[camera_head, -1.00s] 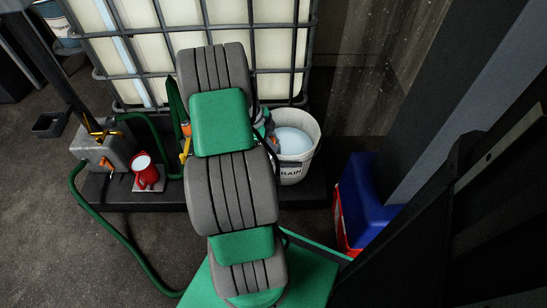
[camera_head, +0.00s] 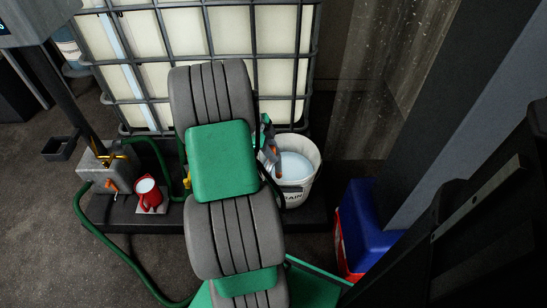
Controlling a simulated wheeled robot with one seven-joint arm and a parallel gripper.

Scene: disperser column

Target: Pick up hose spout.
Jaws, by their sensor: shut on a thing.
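My gripper (camera_head: 267,142) shows only in part past the right edge of my arm, above the white bucket. It is shut on a small piece with an orange part (camera_head: 277,166), which appears to be the hose spout. The piece is held near the bucket's left rim, and its full shape is hidden behind my arm. The green hose (camera_head: 118,250) loops over the floor at the left and rises behind my arm, so its end is out of sight.
The white bucket (camera_head: 306,183) holds pale liquid and stands on a dark platform (camera_head: 115,220) before the caged tank (camera_head: 285,55). A blue and red box (camera_head: 367,222) is at the right. The left floor is mostly clear.

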